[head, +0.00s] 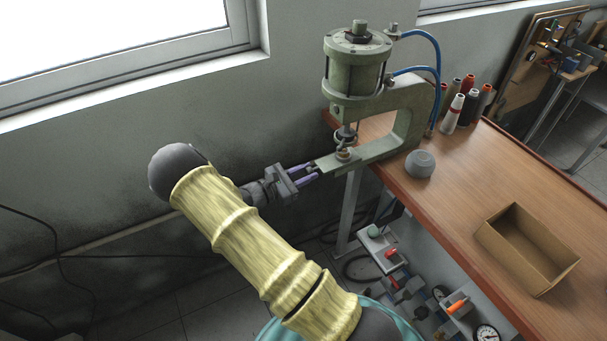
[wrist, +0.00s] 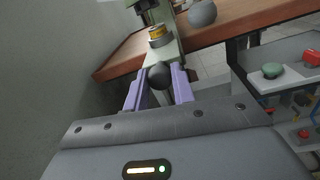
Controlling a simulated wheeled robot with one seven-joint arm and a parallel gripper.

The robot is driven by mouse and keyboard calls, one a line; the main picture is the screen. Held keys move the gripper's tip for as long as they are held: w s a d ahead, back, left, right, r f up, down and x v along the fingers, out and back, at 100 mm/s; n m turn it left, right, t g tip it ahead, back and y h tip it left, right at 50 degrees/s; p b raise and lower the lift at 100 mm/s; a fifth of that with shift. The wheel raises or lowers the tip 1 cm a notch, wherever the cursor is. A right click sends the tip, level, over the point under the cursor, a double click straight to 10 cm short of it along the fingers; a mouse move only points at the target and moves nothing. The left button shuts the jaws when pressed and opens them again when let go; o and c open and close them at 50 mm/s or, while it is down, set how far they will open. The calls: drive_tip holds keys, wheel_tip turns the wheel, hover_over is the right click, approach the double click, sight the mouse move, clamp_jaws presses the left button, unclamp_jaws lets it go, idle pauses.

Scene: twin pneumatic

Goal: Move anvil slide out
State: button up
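The green pneumatic press (head: 357,75) stands at the table's left end, with its lower arm reaching out over the edge. The anvil slide is a flat green bar with a brass-coloured round anvil (head: 344,154) on it, under the ram. In the wrist view the anvil (wrist: 158,36) sits on the bar beyond a dark round knob (wrist: 159,75). My gripper (head: 308,173) is at the near end of the slide. Its two purple fingers (wrist: 159,88) stand on either side of the knob. I cannot tell whether they touch it.
A grey round object (head: 420,164) sits beside the press on the wooden table (head: 455,185). Several thread cones (head: 467,103) stand behind, and an open cardboard box (head: 528,248) lies at right. The wall is close at left.

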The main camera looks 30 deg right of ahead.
clamp_jaws()
drive_tip(key=a, duration=1.2)
drive_tip(key=shift+s+a, duration=0.25)
drive_tip(key=shift+a, duration=0.05)
drive_tip(key=o, duration=0.7)
unclamp_jaws()
drive_tip(key=shift+a, duration=0.15)
